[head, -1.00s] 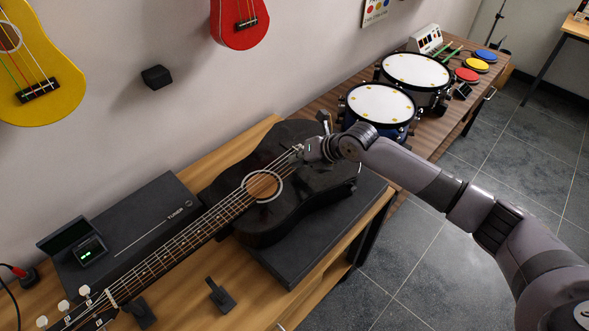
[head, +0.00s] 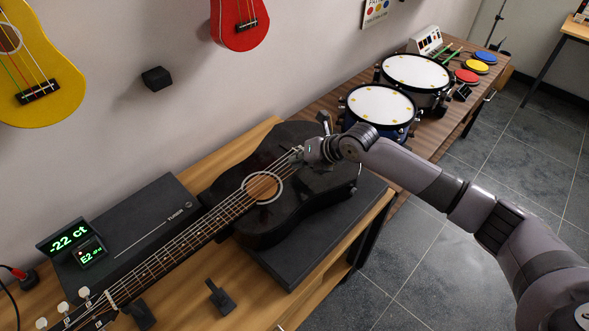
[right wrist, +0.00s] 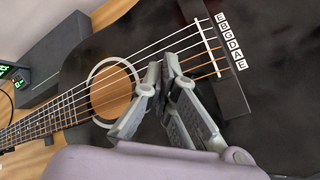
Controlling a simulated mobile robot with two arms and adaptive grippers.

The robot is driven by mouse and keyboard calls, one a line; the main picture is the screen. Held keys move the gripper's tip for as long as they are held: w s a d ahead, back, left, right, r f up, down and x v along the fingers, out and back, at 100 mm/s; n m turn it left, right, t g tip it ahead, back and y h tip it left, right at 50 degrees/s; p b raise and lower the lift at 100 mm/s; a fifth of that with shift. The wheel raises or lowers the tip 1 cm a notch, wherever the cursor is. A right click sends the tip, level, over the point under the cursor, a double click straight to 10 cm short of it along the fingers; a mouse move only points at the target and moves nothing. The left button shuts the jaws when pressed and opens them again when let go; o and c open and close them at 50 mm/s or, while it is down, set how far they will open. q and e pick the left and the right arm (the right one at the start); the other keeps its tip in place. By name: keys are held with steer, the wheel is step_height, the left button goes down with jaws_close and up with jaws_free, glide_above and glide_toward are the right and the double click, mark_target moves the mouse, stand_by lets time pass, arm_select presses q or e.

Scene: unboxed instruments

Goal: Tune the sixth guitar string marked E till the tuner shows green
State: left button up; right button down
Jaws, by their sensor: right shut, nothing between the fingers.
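A black acoustic guitar (head: 285,215) lies face up on the bench, its neck running to the lower left. White tuning pegs (head: 63,307) show at its head. In the right wrist view, a label strip (right wrist: 231,52) beside the bridge reads E B G D A E; the lowest E (right wrist: 241,64) marks the sixth string. The tuner display (head: 68,236) reads "-22 ct" and its small screen (head: 91,254) reads "E2", in green characters. My right gripper (head: 298,157) is shut and empty by the strings between sound hole and bridge; it also shows in the right wrist view (right wrist: 152,82). String contact is unclear.
A small black stand (head: 220,297) is on the bench in front. Drums (head: 380,104) stand on the bench to the right. Yellow (head: 45,85) and red (head: 240,22) ukuleles hang on the wall.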

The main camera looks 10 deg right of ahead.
steer(key=shift+r, duration=0.35)
steer(key=shift+r+p, duration=1.85)
steer(key=shift+r, duration=0.7)
